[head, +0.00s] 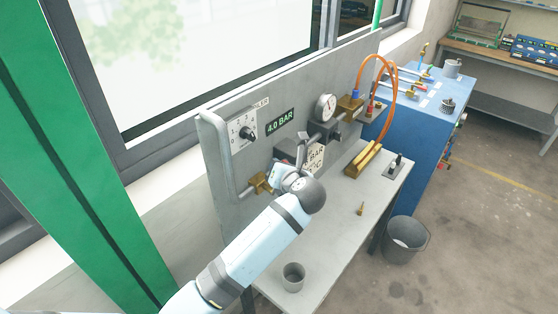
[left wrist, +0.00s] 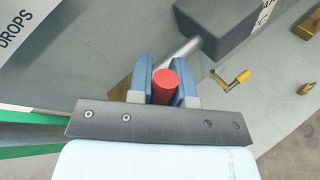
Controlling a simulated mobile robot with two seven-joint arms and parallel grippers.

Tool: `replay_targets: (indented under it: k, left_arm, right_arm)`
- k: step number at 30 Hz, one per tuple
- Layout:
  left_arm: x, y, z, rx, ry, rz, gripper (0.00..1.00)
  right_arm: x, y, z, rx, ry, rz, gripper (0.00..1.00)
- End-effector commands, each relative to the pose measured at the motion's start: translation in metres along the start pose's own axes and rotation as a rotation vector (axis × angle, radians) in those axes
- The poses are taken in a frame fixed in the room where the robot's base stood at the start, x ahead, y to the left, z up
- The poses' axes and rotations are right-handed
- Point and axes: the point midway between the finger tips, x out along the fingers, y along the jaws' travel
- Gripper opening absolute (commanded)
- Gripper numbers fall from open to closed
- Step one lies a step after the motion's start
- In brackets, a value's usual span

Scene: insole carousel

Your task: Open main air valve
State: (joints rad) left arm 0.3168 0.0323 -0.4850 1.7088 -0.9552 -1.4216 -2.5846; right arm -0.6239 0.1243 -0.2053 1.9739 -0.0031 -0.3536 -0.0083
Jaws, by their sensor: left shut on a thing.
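The main air valve has a brass body (head: 260,184) on a pipe low on the grey upright panel, at the panel's left side. My left gripper (head: 284,172) is at this valve, just right of the brass body in the head view. In the left wrist view, the left gripper's two blue fingers (left wrist: 165,78) are shut on the red valve handle (left wrist: 166,86), whose rounded end points toward the camera. Part of the brass body (left wrist: 122,82) shows behind the left finger. The wrist hides most of the handle in the head view. My right gripper is in neither view.
A dial (head: 241,132), a "4.0 BAR" display (head: 280,122) and a pressure gauge (head: 325,107) are on the panel. A bucket (head: 405,240) is on the floor.

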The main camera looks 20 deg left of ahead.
Motion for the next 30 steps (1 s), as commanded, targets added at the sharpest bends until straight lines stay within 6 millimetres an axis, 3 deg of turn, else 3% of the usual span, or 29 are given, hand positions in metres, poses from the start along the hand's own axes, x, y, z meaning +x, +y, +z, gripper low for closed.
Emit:
replay_targets:
  k: [14, 15, 18, 26, 30]
  left_arm:
    - [0.001, 0.000, -0.001, 0.008, 0.005, 0.002, 0.00]
    - [0.001, 0.000, -0.001, 0.008, 0.005, 0.002, 0.26]
    - [0.001, 0.000, -0.001, 0.007, 0.005, 0.002, 0.44]
    - [0.000, -0.001, 0.000, 0.007, 0.004, 0.000, 0.44]
    - [-0.011, -0.001, -0.001, 0.005, 0.003, -0.001, 0.44]
  right_arm:
    - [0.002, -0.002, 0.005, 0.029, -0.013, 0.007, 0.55]
    - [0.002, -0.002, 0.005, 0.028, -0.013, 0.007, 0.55]
    - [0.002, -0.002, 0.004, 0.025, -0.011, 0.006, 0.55]
    - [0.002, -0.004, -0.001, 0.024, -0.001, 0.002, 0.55]
    - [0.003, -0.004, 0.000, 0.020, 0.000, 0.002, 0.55]
